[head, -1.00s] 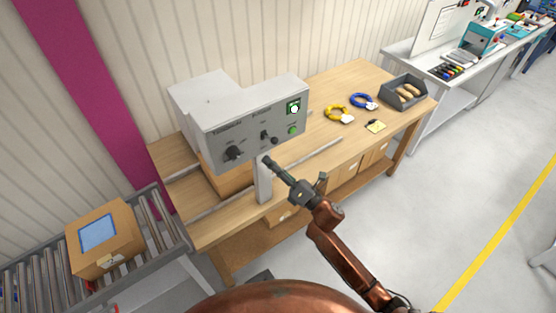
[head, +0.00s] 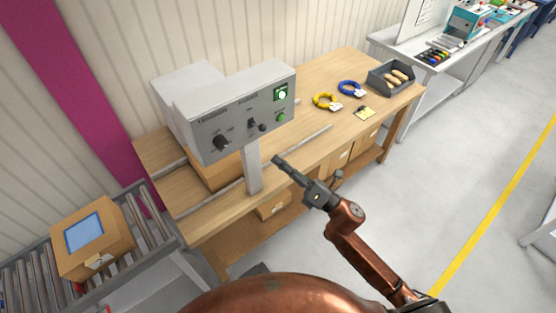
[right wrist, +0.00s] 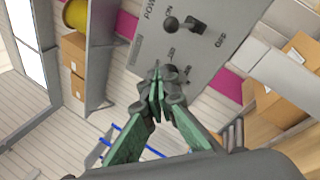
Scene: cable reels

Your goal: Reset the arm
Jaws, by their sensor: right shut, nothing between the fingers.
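My right arm comes in from the lower right in the head view, and its gripper (head: 281,164) is shut and empty. It is in front of the grey control box (head: 236,112), a little below and right of its panel, apart from it in the head view. In the right wrist view the shut fingertips (right wrist: 156,88) appear over the lower part of the panel (right wrist: 190,45), which has a power switch (right wrist: 171,24) marked ON and OFF. A lit green indicator (head: 281,94) and a green button (head: 281,118) are on the panel's right side. My left gripper is not in view.
The wooden bench (head: 312,110) holds a yellow cable coil (head: 322,101), a blue coil (head: 350,88) and a grey bin (head: 377,80). A cardboard box (head: 112,246) sits on the roller conveyor at left.

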